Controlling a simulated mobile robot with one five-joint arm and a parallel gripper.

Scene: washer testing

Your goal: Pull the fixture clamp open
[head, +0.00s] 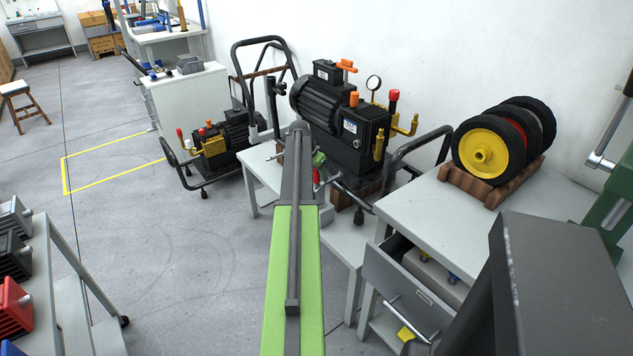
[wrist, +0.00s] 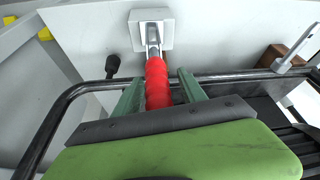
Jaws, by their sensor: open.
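The fixture clamp shows in the wrist view as a red grip (wrist: 158,82) on a short metal lever, fixed to a pale square block (wrist: 152,28). My gripper (wrist: 160,80) has its two green fingers on either side of the red grip. The jaws are open and stand apart from the grip, with small gaps visible. The near end of the grip is hidden behind my gripper's body. In the head view my gripper (head: 320,163) is small and partly hidden beyond my arm, with a bit of red (head: 316,176) beside it.
A black pump (head: 340,110) stands behind the clamp area. A black tubular rail (wrist: 85,86) passes close by my gripper in the wrist view. A bench with wheels (head: 484,150) and an open drawer (head: 402,290) are to the right.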

